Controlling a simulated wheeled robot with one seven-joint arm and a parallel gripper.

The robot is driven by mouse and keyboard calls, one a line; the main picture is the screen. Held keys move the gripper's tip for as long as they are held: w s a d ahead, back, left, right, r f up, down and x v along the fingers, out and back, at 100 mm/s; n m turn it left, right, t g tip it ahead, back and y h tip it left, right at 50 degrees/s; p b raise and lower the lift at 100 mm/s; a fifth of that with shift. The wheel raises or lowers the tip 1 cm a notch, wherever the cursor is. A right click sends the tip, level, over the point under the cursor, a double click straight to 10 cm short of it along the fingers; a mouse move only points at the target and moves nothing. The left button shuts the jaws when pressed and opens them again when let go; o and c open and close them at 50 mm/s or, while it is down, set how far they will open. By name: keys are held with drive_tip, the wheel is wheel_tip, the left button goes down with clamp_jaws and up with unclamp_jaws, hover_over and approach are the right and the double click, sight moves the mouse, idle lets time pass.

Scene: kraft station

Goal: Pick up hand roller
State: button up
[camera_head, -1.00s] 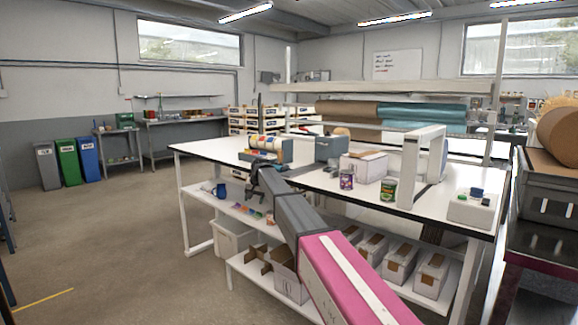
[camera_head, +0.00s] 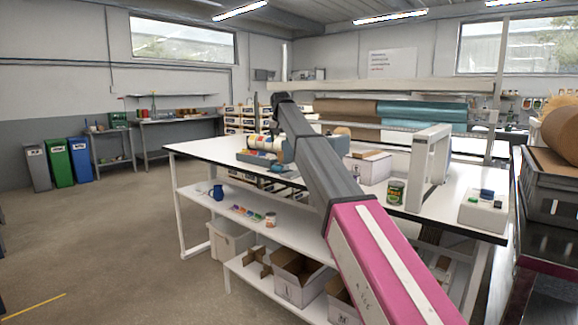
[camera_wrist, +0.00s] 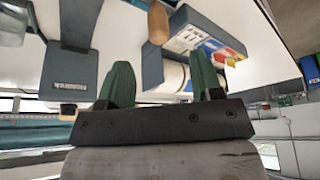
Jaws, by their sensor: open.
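My gripper (camera_wrist: 160,65) shows in the wrist view as two green fingers set wide apart, with nothing held between them. A brown, wood-coloured rounded piece (camera_wrist: 158,22) lies on the white bench beyond the fingers; it may be the handle of the hand roller, but I cannot tell. No full roller is clear in either view. In the head view my raised arm covers part of the bench, and my fingers cannot be made out there.
A tape dispenser (camera_wrist: 178,76) with rolls is partly behind the right finger. A grey-blue box (camera_wrist: 70,68) is at left. On the white bench (camera_head: 215,149), a can (camera_head: 396,191), a carton (camera_head: 367,167) and a white upright frame (camera_head: 427,168) stand to the right.

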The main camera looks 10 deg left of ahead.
sight(280, 156)
drive_tip(key=x, duration=0.4)
drive_tip(key=shift+w+d+f, duration=0.25)
drive_tip(key=shift+w+f, duration=0.05)
drive_tip(key=shift+x, duration=3)
drive_tip(key=shift+w+a, duration=0.1)
clamp_jaws()
